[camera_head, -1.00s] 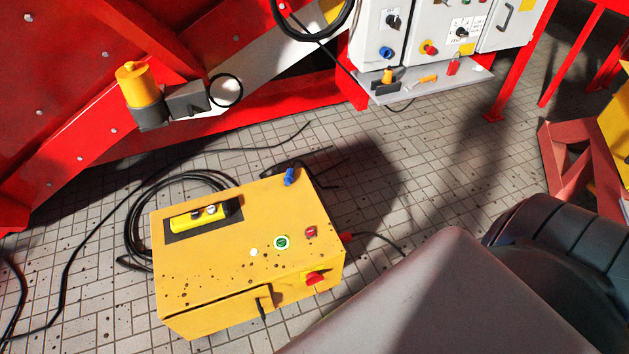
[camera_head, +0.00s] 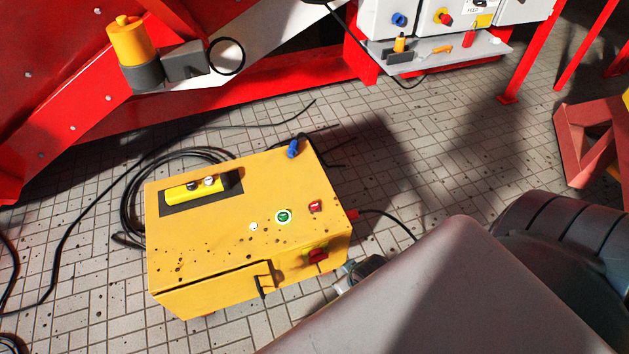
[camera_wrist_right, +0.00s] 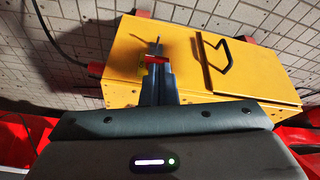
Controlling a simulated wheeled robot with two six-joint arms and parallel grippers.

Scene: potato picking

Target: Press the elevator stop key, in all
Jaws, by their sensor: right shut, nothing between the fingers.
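A yellow control box (camera_head: 215,240) stands on the tiled floor. Its top carries a red button (camera_head: 316,206), a green ringed button (camera_head: 283,216) and a small white one (camera_head: 253,227); I cannot read any label. A red rotary switch (camera_head: 318,255) sits on the box's side and also shows in the right wrist view (camera_wrist_right: 157,59). My right gripper (camera_head: 346,272) is shut and empty, just right of this switch. In the wrist view its fingers (camera_wrist_right: 158,82) overlap the box side close to the switch; contact cannot be told. My left gripper is out of view.
A yellow-and-black pendant (camera_head: 197,190) lies on the box top, near a blue connector (camera_head: 294,149). Black cable (camera_head: 130,195) coils behind the box. A grey cabinet with a shelf (camera_head: 440,55) stands at the back. Open floor (camera_head: 440,150) lies right of the box.

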